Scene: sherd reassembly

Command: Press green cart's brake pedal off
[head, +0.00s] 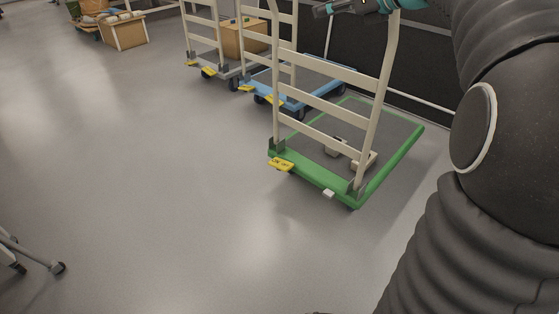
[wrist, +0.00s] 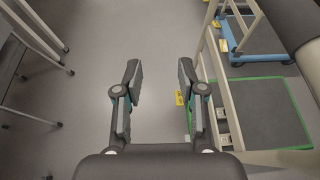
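The green cart (head: 405,150) has a dark deck with a green rim and a tall cream slatted handle frame. Its yellow brake pedal (head: 281,164) sticks out low at the handle end; its lettering is too small to read surely. In the wrist view the pedal (wrist: 179,98) is partly hidden beside my right finger, and the green rim (wrist: 265,79) shows at right. My gripper (wrist: 160,72) is open and empty, with bare floor between its fingers. In the head view part of my gripper (head: 325,9) shows at the top edge, high above the cart and apart from the pedal.
A blue cart (head: 335,88) stands close behind the green one, with a grey cart (head: 222,76) beyond; both have yellow pedals. Small pale blocks (head: 365,160) lie on the green cart's deck. Metal legs (head: 35,255) stand at left. The floor before the pedal is clear.

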